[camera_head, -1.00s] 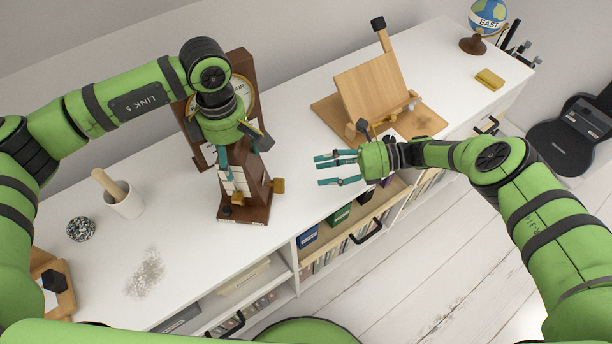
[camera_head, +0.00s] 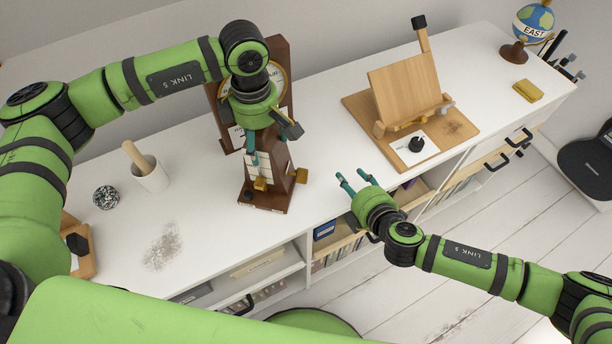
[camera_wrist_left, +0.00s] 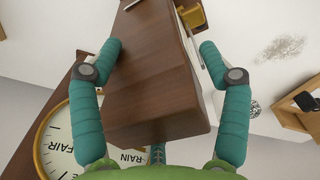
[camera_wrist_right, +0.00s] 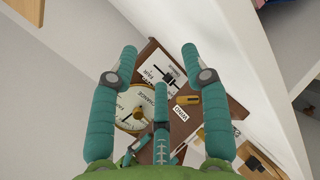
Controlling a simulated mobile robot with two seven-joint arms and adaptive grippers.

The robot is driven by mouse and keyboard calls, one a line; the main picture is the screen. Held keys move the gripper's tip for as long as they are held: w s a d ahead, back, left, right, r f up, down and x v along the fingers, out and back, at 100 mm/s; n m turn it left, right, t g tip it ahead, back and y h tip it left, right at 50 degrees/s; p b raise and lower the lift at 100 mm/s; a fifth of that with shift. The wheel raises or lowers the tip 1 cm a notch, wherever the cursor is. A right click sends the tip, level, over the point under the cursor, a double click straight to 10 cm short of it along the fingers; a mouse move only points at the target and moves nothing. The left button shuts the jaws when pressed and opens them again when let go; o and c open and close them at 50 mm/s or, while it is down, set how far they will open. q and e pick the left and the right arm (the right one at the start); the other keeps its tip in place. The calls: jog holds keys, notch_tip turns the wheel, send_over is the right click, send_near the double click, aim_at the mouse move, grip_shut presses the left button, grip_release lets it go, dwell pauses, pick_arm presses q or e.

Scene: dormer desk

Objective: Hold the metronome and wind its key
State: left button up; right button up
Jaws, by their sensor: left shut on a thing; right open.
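The metronome (camera_head: 280,188) is a dark brown tapered wooden body with a pale front, upright near the desk's front edge. My left gripper (camera_head: 267,150) comes down from above and is shut on its upper body; the left wrist view shows the brown wood (camera_wrist_left: 150,75) between the fingers. A brass key (camera_head: 302,176) sticks out of its right side, and it shows beside a printed label in the right wrist view (camera_wrist_right: 188,99). A brass piece (camera_head: 261,184) is on its front. My right gripper (camera_head: 354,180) is open and empty, apart from the key to its right.
A barometer (camera_head: 278,72) on a wooden board stands behind the metronome. A wooden easel stand (camera_head: 405,95) is at right, a globe (camera_head: 533,22) and yellow block (camera_head: 527,90) farther right. A white mortar (camera_head: 152,177) stands left. Open shelves lie below the front edge.

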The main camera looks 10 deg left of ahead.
aim_at(305, 177)
jog(key=s+a+r+m+g+y, duration=0.1)
jog(key=s+a+r+g+y, duration=0.2)
jog(key=s+r, duration=0.35)
jog(key=x, duration=1.1)
jog(key=shift+s+a+f, duration=0.2)
jog(key=shift+a+f, duration=0.1)
jog(key=shift+f, duration=0.1)
jog(key=shift+c, duration=0.4)
jog(key=c, duration=0.9)
